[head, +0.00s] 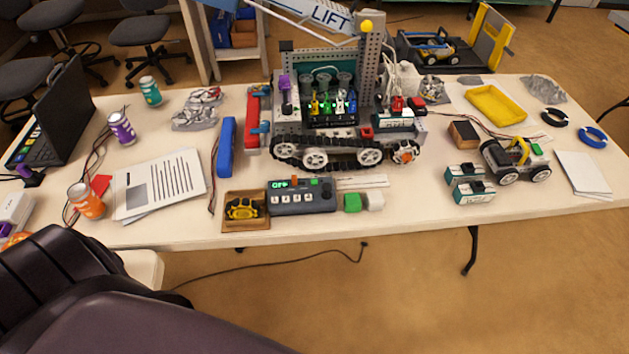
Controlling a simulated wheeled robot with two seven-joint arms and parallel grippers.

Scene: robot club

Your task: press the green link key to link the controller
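A dark grey controller (301,201) lies near the front edge of the table, in front of the tracked robot. It has a small lit green display at its upper left, a row of several pale keys and a small orange part on top. A green block (352,202) sits just right of the controller, with a white block (375,201) beside it. I cannot tell which green part is the link key. Neither of my grippers is in view.
The tracked robot (314,157) with a lift arm stands behind the controller. A wooden tray (231,222) with a yellow-and-black part is at its left. Battery packs (474,192) and a small wheeled robot (513,158) stand right. Some bare tabletop (420,204) lies right of the white block.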

